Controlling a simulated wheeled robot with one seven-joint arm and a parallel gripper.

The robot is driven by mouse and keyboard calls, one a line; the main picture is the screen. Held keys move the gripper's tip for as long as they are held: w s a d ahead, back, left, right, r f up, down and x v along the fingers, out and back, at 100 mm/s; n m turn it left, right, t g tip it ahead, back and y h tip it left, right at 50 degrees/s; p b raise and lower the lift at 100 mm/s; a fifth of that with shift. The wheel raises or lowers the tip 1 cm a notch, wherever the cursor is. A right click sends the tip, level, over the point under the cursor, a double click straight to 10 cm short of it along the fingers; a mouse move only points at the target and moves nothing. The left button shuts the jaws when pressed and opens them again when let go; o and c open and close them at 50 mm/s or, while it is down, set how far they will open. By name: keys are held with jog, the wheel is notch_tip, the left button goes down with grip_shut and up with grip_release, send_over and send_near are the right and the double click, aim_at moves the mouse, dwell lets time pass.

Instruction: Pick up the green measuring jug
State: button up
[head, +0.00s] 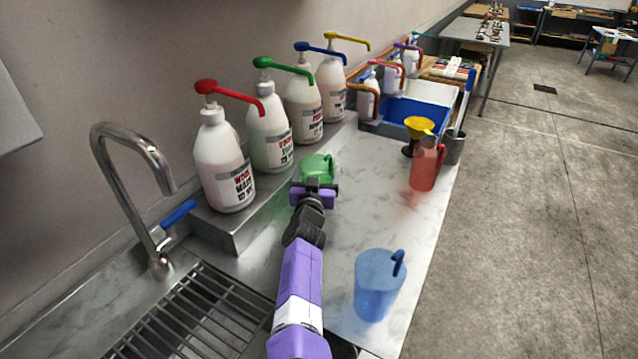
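The green measuring jug (318,166) stands on the pale marbled counter, close to the metal ledge with the pump bottles. My gripper (315,186) is right in front of the jug and covers its lower part. The fingers are hidden behind the gripper body or the jug, so I cannot tell whether they are open or touching the jug. My purple and white arm reaches up to it from the bottom of the picture.
A blue jug (378,287) stands at the counter's near right, a red jug (426,166) farther back beside a grey cup (454,147) and yellow funnel (419,126). Pump bottles (224,165) line the ledge at left. A tap (135,180) stands by the sink grid. Middle counter is clear.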

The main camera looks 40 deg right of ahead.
jog(key=c, duration=1.1)
jog(key=shift+r, duration=0.1)
jog(key=shift+c, duration=1.4)
jog(key=shift+r, duration=0.1)
